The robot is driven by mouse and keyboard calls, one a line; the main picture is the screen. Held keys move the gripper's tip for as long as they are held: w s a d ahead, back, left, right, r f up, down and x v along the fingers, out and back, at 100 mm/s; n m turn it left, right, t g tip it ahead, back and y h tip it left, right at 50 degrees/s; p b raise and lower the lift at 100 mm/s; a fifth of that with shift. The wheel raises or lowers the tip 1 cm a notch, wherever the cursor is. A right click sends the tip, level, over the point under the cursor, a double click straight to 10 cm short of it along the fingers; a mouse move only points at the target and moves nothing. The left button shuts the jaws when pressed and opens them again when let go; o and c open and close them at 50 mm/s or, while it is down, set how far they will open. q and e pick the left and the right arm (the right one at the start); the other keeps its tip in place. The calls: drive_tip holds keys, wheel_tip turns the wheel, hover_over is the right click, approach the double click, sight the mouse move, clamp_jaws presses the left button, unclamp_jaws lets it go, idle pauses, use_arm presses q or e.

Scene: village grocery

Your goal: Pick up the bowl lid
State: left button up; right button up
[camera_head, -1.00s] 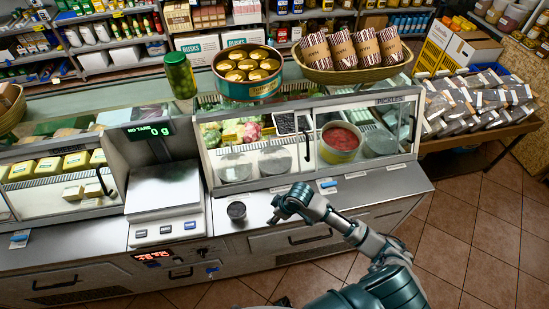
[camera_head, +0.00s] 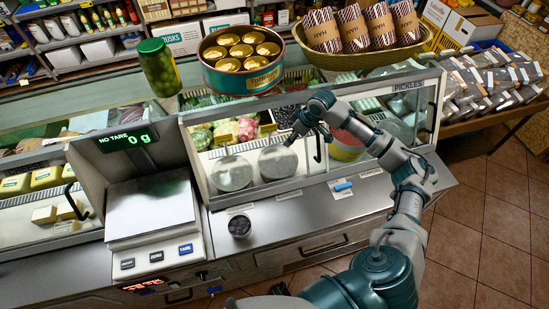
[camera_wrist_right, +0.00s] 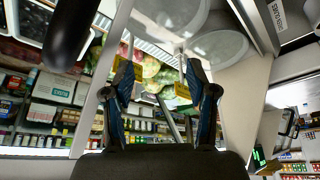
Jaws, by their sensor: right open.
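Two bowls with pale round lids sit side by side in the glass-fronted counter, a left lid (camera_head: 231,173) and a right lid (camera_head: 277,161). Which one is the task's lid I cannot tell. My right gripper (camera_head: 296,137) is open and empty, just above and right of the right lid, near the counter's front opening; it does not visibly touch a lid. The right wrist view shows its two spread fingers (camera_wrist_right: 158,62), with round pale lids (camera_wrist_right: 218,48) beyond them at the top. My left gripper is not in view.
A bowl of red food (camera_head: 345,146) stands behind my right arm. A black door handle (camera_head: 317,148) is close to the gripper. A scale (camera_head: 150,215) and a small dark cup (camera_head: 239,226) stand on the counter.

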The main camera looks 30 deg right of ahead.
approach(278, 157)
drive_tip(key=shift+w+a+f, duration=0.95)
drive_tip(key=shift+w+f, duration=0.3)
drive_tip(key=shift+f, duration=0.75)
drive_tip(key=f, duration=0.3)
drive_tip(key=w+f, duration=0.1)
drive_tip(key=shift+d+f, duration=0.25)
drive_tip(key=shift+f, duration=0.15)
drive_tip(key=shift+a, duration=0.3)
drive_tip(key=shift+c, duration=0.2)
drive_tip(key=shift+r, duration=0.1)
drive_tip(key=c, duration=0.8)
clamp_jaws()
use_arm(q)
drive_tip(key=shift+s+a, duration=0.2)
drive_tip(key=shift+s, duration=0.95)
